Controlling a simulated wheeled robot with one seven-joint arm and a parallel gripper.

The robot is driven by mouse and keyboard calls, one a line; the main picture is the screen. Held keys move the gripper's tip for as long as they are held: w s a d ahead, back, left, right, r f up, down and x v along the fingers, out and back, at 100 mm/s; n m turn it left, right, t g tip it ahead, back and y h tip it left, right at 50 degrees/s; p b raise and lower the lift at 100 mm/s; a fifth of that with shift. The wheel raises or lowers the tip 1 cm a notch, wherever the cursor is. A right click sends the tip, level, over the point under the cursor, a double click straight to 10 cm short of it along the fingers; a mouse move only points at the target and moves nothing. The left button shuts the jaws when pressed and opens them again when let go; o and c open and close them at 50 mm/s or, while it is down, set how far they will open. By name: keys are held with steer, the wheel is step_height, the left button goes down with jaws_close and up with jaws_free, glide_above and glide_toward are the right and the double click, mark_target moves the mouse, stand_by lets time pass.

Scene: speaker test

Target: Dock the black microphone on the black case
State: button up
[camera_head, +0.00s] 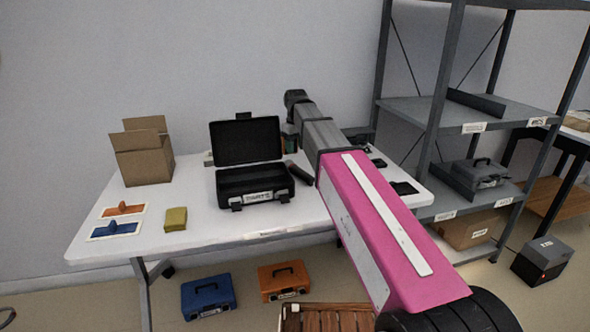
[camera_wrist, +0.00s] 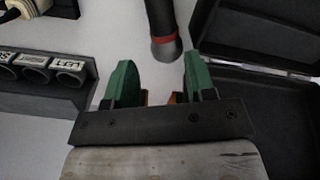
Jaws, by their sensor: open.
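The black case (camera_head: 254,186) stands open on the white table in the head view, lid raised at the back. Its open inside also shows at the right of the wrist view (camera_wrist: 285,115). The black microphone (camera_head: 300,173) lies just right of the case. In the wrist view the microphone (camera_wrist: 161,22) has a dark handle, a red ring and a grey end. My gripper (camera_wrist: 158,70) is open, its green fingers apart with nothing held between them. The microphone's grey end shows beyond the fingertips, near the gap. In the head view my arm hides most of the gripper.
A dark rack with labelled round sockets (camera_wrist: 45,75) is left of my gripper in the wrist view. On the table (camera_head: 200,228) are a cardboard box (camera_head: 145,165), a yellow-green block (camera_head: 176,219) and orange and blue pieces on trays. A grey shelf (camera_head: 470,112) stands right.

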mark_target(296, 166)
step_height(296, 166, down, 5)
steer(key=shift+r, duration=0.1)
steer(key=shift+s+f, duration=0.15)
steer(key=shift+f, duration=1.15)
steer(key=shift+s+f, duration=0.15)
steer(key=shift+f, duration=1.15)
steer(key=shift+c, duration=0.3)
steer(key=c, duration=0.8)
steer(key=shift+d+r, duration=0.1)
steer(key=shift+r, duration=0.05)
